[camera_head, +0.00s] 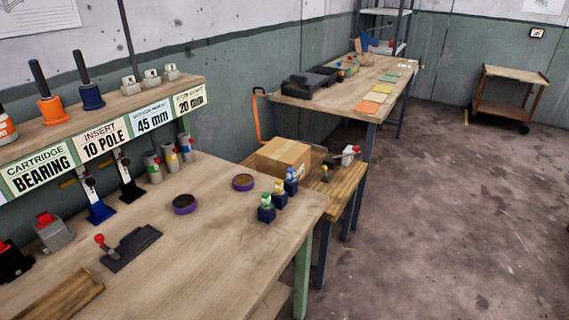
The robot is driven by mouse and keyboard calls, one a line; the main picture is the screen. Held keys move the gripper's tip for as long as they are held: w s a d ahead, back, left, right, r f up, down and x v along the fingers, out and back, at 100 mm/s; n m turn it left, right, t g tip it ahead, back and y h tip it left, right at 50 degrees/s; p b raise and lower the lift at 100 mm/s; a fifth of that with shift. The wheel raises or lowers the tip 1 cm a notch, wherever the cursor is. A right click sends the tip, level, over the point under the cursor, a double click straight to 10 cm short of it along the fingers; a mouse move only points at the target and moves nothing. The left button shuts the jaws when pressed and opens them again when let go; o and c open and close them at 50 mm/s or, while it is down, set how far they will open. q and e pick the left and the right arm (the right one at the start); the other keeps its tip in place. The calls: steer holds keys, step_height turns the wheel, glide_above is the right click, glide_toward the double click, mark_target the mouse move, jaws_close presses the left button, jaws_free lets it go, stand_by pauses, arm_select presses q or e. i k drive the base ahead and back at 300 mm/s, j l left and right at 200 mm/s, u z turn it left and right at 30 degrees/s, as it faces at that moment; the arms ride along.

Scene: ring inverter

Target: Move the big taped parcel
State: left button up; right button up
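The big taped parcel (283,158) is a brown cardboard box with a paler strip of tape. It sits upright on a lower wooden bench (345,183), just past the far right end of the near workbench. Part of its lower front is close behind the near bench's edge in this view. Neither of my grippers shows in the head view, and nothing is touching the parcel from my arms.
The near workbench (225,215) holds purple rings (184,204), small blue blocks with coloured tops (266,208) and a dark plate (131,247). A farther bench (340,100) and a cart (510,90) stand behind. The floor (450,220) at right is clear.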

mark_target(275, 158)
steer(key=l+u, duration=0.1)
steer(key=u, duration=0.4)
steer(key=i+l+u, duration=0.2)
steer(key=l, duration=0.25)
steer(key=i+l+u, duration=0.1)
steer(key=l+u, duration=0.15)
steer(key=l, duration=0.2)
steer(key=i+l+u, duration=0.2)
steer(key=l, duration=0.25)
steer(key=l+u, duration=0.2)
steer(key=l, duration=0.3)
